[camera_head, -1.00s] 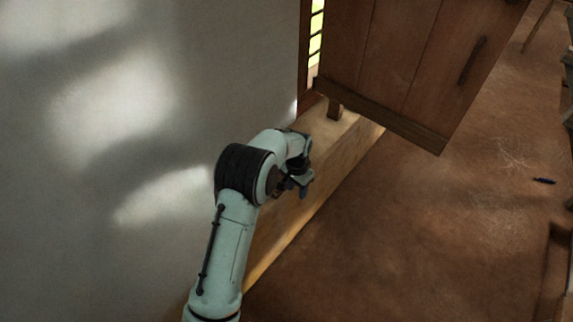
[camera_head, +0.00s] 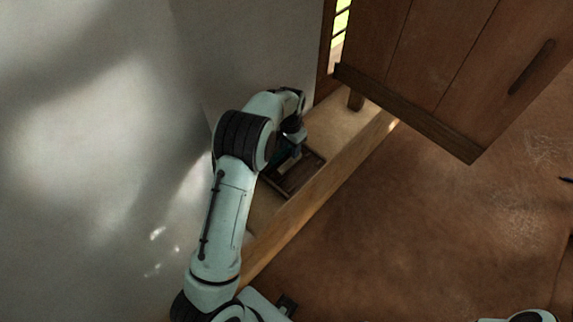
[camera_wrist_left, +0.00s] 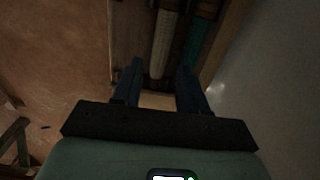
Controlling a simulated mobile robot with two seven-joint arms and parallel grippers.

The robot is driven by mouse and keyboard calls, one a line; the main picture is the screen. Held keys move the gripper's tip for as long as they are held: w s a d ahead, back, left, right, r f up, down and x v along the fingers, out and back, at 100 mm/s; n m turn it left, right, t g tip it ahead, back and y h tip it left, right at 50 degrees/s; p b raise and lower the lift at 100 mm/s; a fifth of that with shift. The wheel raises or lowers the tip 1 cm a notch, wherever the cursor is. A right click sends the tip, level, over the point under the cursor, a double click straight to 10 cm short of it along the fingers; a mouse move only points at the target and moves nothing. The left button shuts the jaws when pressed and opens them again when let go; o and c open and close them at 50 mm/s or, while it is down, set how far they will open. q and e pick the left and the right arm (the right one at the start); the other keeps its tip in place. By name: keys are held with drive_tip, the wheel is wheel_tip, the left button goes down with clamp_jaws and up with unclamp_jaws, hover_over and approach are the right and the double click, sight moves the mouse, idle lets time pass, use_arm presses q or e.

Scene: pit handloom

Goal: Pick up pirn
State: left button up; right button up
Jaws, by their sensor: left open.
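My left gripper (camera_head: 296,152) is over a shallow brown tray (camera_head: 307,176) on the ledge beside the wall. In the left wrist view the gripper (camera_wrist_left: 160,74) is open, with its two dark fingers apart and nothing seen between them. Beyond the fingertips, a long pale rod-like thing (camera_wrist_left: 163,40), which looks like a wound pirn, lies in the tray. A teal one (camera_wrist_left: 201,45) lies beside it, nearer the right finger. Dark strips separate them. The view is dim, and I cannot tell whether the fingers touch anything. My right gripper is not seen.
The pale wall (camera_head: 110,120) stands close on the left of my arm. A wooden ledge (camera_head: 300,208) runs along it. A brown plank shutter or door (camera_head: 440,60) hangs at the upper right. The earthen floor (camera_head: 420,240) to the right is mostly clear.

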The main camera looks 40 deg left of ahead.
sight(289, 161)
use_arm(q)
wheel_tip(289, 161, down, 8)
drive_tip(key=shift+w+a+f, duration=0.15)
clamp_jaws()
idle(0.3)
